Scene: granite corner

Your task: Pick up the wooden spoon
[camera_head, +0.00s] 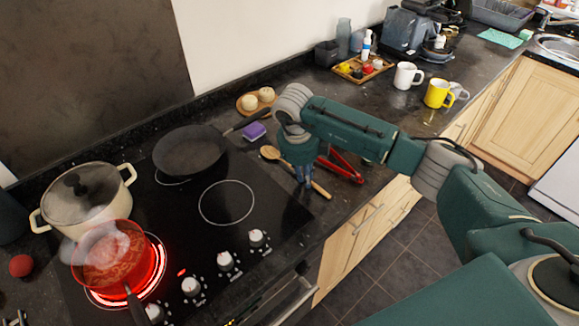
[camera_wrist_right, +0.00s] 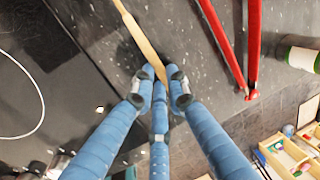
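The wooden spoon (camera_head: 272,154) lies on the dark counter beside the hob, its handle slanting toward the front edge. My right gripper (camera_head: 304,181) points down over the handle, with its fingers bunched close together. In the right wrist view, the pale spoon handle (camera_wrist_right: 138,31) runs down between the blue fingertips of my right gripper (camera_wrist_right: 161,78), which close in around it. The fingers hide part of the handle. The spoon shows no clear lift from the counter. My left gripper is not in view.
Red tongs (camera_head: 341,168) lie just right of the spoon. A purple sponge (camera_head: 254,131) and a dark frying pan (camera_head: 190,150) are to its left. A red pan (camera_head: 112,259) steams on a glowing burner. Mugs (camera_head: 407,76) stand farther back.

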